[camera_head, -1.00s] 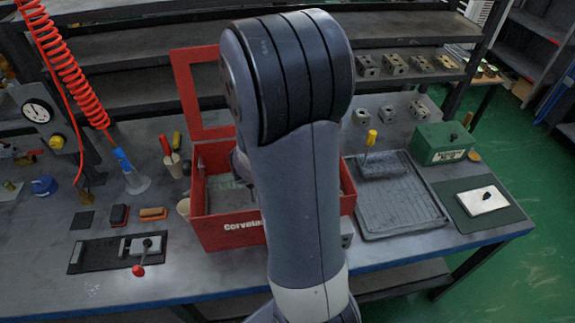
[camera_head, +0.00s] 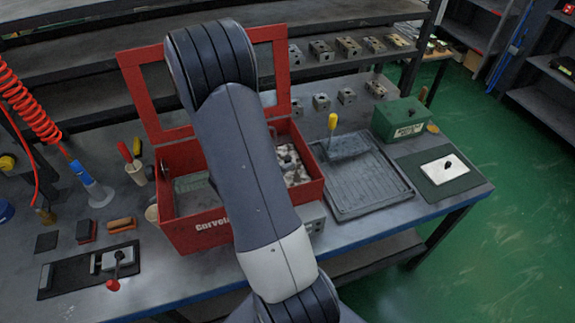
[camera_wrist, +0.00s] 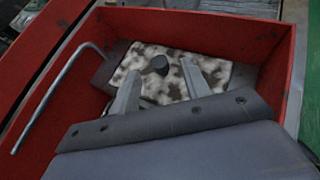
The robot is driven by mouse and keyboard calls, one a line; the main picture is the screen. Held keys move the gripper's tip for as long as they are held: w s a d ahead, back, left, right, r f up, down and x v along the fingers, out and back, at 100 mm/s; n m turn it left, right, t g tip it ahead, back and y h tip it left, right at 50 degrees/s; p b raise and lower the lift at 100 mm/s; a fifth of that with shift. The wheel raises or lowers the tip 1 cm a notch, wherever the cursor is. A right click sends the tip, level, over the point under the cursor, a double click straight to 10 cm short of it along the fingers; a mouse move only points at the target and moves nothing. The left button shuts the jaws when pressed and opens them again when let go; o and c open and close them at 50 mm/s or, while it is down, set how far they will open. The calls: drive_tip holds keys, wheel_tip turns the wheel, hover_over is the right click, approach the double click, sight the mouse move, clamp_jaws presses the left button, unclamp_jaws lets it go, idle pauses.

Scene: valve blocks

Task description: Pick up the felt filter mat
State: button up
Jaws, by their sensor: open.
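I cannot tell the exact height of the fingers above the mat. In the head view my arm hides the gripper.
The box's red walls (camera_wrist: 286,75) surround the mat closely. A bent metal rod (camera_wrist: 58,85) is at the left in the wrist view. A grey tray (camera_head: 372,200) with a yellow-handled tool (camera_head: 332,122) and a green box (camera_head: 399,119) stand to the right.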

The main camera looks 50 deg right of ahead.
sight(288, 158)
drive_tip(key=shift+p+x, duration=0.4)
drive_tip(key=shift+x, duration=1.95)
drive_tip(key=shift+c, duration=0.6)
drive_tip(key=shift+r, duration=0.1)
clamp_jaws()
